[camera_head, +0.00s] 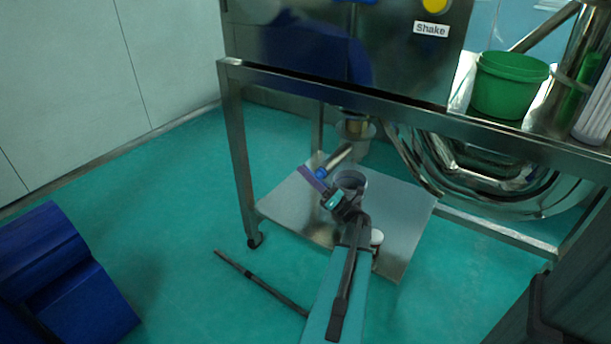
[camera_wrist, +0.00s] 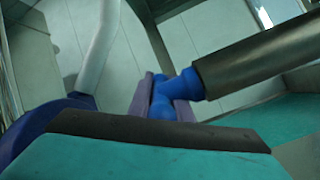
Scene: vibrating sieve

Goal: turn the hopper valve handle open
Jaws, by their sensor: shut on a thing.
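The blue valve handle (camera_head: 321,173) sits at the end of a grey pipe (camera_head: 338,158) below the machine's outlet. My gripper (camera_head: 313,179) has its purple fingers at the handle, above the lower shelf. In the wrist view the purple fingers (camera_wrist: 162,104) are closed around part of the blue handle (camera_wrist: 180,84), one finger on each side. The dark grey pipe (camera_wrist: 255,62) runs from the handle to the upper right. My wrist hides part of the outlet area in the head view.
A steel frame table with a lower shelf (camera_head: 285,205) surrounds the arm; its leg (camera_head: 240,155) stands to the left. A green bucket (camera_head: 510,85) stands on the upper right. A blue object (camera_head: 65,275) is at the lower left. A dark bar (camera_head: 262,283) shows over the floor.

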